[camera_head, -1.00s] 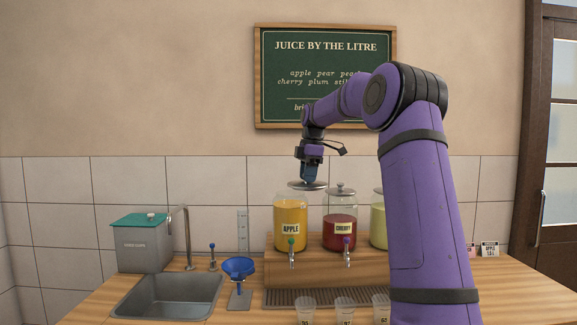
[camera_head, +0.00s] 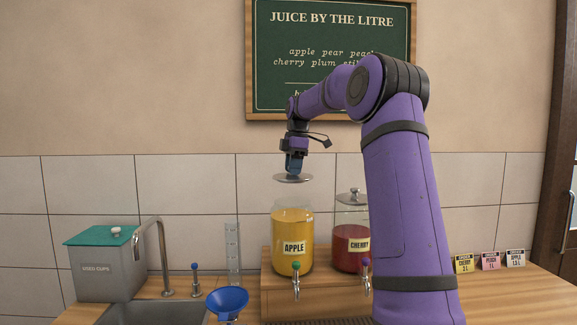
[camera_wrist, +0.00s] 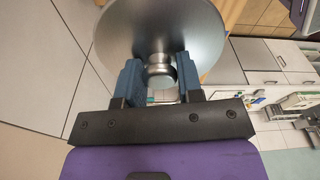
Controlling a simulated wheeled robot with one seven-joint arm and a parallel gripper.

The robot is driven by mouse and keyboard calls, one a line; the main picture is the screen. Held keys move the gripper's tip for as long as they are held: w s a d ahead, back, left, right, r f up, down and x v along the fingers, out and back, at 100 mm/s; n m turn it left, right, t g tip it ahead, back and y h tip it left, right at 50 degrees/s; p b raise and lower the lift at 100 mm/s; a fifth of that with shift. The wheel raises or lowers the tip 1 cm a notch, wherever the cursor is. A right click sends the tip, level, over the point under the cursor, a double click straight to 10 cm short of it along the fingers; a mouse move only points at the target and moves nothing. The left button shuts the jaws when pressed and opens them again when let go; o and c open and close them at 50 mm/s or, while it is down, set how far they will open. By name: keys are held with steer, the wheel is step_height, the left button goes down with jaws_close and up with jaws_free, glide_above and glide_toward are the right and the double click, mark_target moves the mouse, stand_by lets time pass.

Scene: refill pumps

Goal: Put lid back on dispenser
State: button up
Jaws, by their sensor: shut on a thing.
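The apple dispenser (camera_head: 292,235) is a clear jar of yellow juice with an APPLE label and a small tap. It stands on a wooden riser, and its top is uncovered. My gripper (camera_head: 293,172) is shut on the knob of a round metal lid (camera_head: 293,178). The lid hangs roughly level above the apple jar, with a clear gap between them. In the wrist view, the blue fingers of my gripper (camera_wrist: 158,82) pinch the knob, and the lid (camera_wrist: 158,25) fills the top.
The cherry dispenser (camera_head: 351,240), with its lid on, stands just right of the apple jar. A blue funnel (camera_head: 228,301), a sink (camera_head: 140,313) and a grey bin with a teal lid (camera_head: 103,265) are at the left. Small price cards (camera_head: 489,261) stand at the right.

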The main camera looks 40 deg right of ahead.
steer(key=shift+w+d, duration=0.2)
steer(key=shift+w, duration=0.15)
steer(key=shift+f, duration=3.2)
steer(key=shift+f, duration=0.15)
steer(key=o, duration=1.5)
steer(key=shift+r, duration=3.5)
